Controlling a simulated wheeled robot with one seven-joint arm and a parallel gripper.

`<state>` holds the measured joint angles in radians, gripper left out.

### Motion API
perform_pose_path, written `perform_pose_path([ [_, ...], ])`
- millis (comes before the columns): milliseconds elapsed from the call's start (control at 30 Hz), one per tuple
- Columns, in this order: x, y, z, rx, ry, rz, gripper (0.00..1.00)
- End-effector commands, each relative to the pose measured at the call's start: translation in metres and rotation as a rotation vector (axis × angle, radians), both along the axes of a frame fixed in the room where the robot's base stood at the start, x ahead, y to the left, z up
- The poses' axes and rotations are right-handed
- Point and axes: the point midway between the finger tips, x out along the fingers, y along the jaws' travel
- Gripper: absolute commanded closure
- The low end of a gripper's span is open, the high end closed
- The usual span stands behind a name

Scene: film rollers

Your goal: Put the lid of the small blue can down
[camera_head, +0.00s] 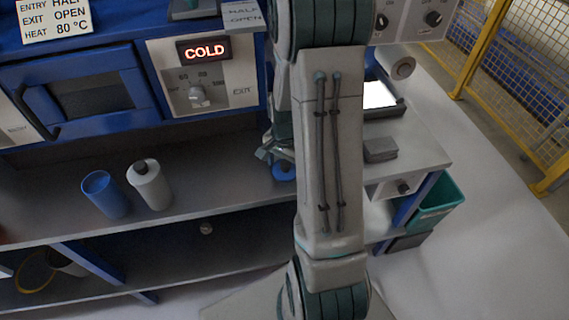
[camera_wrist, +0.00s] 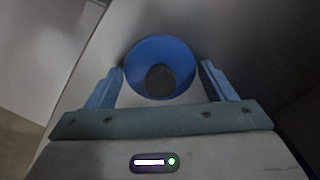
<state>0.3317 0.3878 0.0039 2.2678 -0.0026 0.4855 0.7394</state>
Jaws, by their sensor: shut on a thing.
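The blue lid (camera_wrist: 143,58), round with a dark middle, sits between the two fingers of my gripper (camera_wrist: 161,72) in the wrist view. My gripper is shut on it. In the head view the lid (camera_head: 283,173) shows as a blue disc low over the grey bench, partly hidden by my arm. I cannot tell whether it touches the bench. The small blue can (camera_head: 104,196) stands upright and open-topped on the bench at the left, well apart from my gripper.
A white bottle with a dark cap (camera_head: 150,184) stands right of the can. A blue oven-like unit with a COLD display (camera_head: 204,50) stands behind the bench. A small grey block (camera_head: 380,149) lies right of my arm. Bench between bottle and lid is clear.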

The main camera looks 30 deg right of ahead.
Motion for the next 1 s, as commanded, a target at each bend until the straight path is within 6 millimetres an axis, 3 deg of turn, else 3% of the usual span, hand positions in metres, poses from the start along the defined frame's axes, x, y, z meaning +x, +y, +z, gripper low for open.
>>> perform_pose_path([
  [33, 0.0, 0.0, -0.002, 0.0, 0.0, 0.0, 0.2],
  [100, 0.0, 0.0, -0.001, 0.0, 0.0, 0.0, 0.01],
  [567, 0.001, 0.0, 0.01, -0.002, -0.003, 0.0, 0.01],
  [1000, 0.001, 0.0, 0.094, -0.002, -0.005, 0.0, 0.01],
])
